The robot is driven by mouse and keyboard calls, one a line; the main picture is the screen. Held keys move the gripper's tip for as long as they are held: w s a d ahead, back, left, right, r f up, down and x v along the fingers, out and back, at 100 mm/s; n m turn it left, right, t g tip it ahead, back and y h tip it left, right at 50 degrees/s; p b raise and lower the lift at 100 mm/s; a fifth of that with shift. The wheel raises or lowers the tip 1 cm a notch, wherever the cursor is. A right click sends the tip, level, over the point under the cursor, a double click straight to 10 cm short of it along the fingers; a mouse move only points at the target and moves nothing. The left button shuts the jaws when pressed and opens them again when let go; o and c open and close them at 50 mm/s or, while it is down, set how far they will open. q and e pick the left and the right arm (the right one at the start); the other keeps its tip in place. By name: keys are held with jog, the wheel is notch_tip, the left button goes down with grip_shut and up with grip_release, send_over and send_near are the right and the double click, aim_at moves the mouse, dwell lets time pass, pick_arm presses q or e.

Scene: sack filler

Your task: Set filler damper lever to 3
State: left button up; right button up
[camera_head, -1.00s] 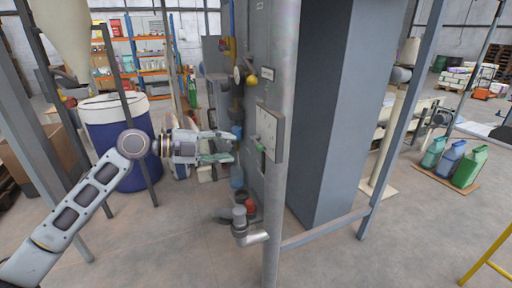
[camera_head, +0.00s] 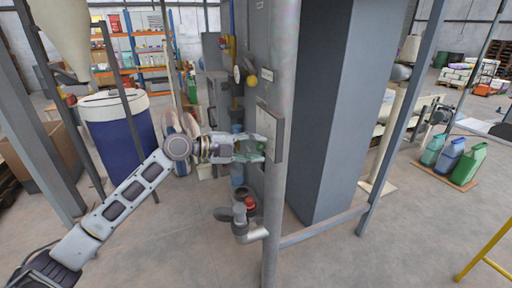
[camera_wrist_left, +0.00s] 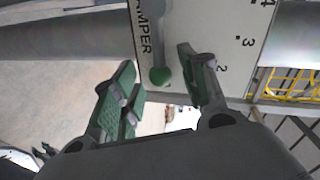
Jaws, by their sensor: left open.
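The knob lies left of the printed 2, away from the 3 and 4. The white scale plate (camera_wrist_left: 235,25) carries these numbers and partly hidden lettering ending in "AMPER". My left gripper (camera_wrist_left: 156,62) is open, with green-padded fingers on either side of the knob. A gap shows between knob and fingers. In the head view my left gripper (camera_head: 262,148) is at the plate (camera_head: 270,123), and the fingers hide the lever. My right gripper is not in view.
A grey pipe post (camera_head: 282,190) stands right beside the plate. Below are a valve and pipe elbow (camera_head: 245,230). A blue drum (camera_head: 122,140) stands behind my left arm. Frame legs (camera_head: 395,120) rise to the right.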

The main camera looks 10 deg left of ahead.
pick_arm(q)
jog(key=shift+w+d, duration=0.15)
jog(key=shift+d, duration=0.05)
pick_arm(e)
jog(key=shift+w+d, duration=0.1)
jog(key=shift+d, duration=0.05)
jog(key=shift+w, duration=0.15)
